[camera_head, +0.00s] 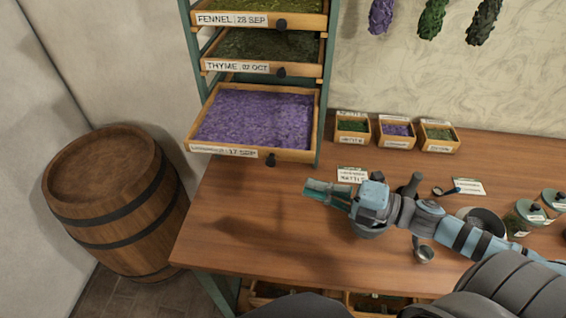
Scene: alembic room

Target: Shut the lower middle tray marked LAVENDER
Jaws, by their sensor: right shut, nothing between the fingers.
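The lavender tray (298,155) is the lowest tray that shows in the rack, pulled well out toward me. It is a wooden drawer full of purple flowers, with a dark round knob (271,160) and a white label (222,151) whose print is blurred. My right gripper (313,190) is shut and empty over the table, to the right of and nearer to me than the tray's front. It points left and is apart from the knob. My left gripper is not in view.
The thyme tray (240,67) and fennel tray (250,20) are above. Three small boxes (397,143) stand at the back of the table (240,235). A mortar (482,220) and jars (530,212) are at right. A barrel (120,200) stands left. The table's left front is clear.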

